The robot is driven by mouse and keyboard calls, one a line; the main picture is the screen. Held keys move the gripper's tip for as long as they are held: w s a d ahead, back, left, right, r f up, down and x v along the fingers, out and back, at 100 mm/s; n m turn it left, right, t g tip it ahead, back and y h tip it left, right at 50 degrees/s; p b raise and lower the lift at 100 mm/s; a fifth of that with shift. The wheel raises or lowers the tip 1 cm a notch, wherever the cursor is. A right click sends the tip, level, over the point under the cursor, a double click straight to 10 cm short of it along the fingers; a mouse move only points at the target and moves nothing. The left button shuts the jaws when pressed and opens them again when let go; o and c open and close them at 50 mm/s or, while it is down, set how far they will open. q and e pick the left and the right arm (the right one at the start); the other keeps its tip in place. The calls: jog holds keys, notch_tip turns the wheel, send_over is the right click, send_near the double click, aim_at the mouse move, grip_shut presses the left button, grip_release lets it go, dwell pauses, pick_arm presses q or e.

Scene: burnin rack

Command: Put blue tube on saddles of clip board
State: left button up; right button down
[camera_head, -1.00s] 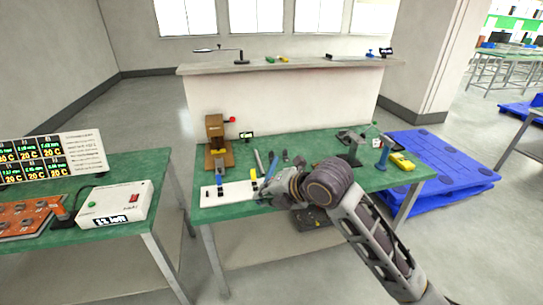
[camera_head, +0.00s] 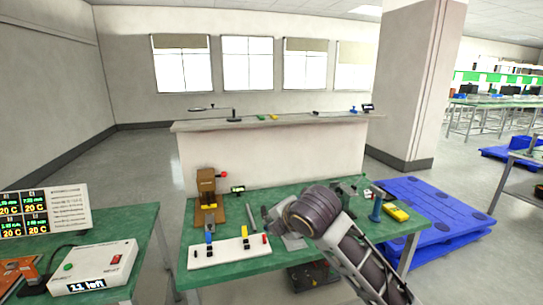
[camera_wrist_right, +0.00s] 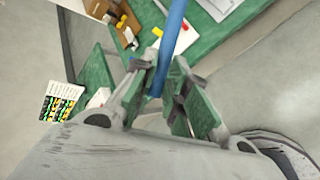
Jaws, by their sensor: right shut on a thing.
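The white clip board (camera_head: 222,255) lies on the near left of the green table in the head view. Small upright saddles stand on it, including a blue one (camera_head: 209,238) and a black-and-yellow one (camera_head: 245,241). My right gripper (camera_wrist_right: 160,88) is shut on the blue tube (camera_wrist_right: 173,30), which runs from between the fingers to the top edge of the wrist view. My left gripper is not in view.
A wooden stand (camera_head: 206,190) with a red knob is behind the board, with a grey tool (camera_head: 250,216) nearby. A yellow device (camera_head: 396,213) is at the table's right. A white control box (camera_head: 94,267) sits on the left table. Blue pallets (camera_head: 425,205) lie on the floor.

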jog(key=w+d+f+m+h, duration=0.1)
jog(key=d+f+m+h, duration=0.1)
jog(key=d, duration=0.5)
jog(key=w+d+f+m+h, duration=0.1)
jog(key=w+d+f+m, duration=0.15)
jog(key=d, duration=0.45)
jog(key=s+d+f, duration=0.3)
jog(key=f, duration=0.5)
jog(key=s+d+f+h, duration=0.1)
jog(key=s+d+f, duration=0.2)
jog(key=f, duration=0.5)
jog(key=shift+s+d+f+t, duration=0.35)
jog(key=shift+s+d+t, duration=0.05)
jog(key=shift+s, duration=0.35)
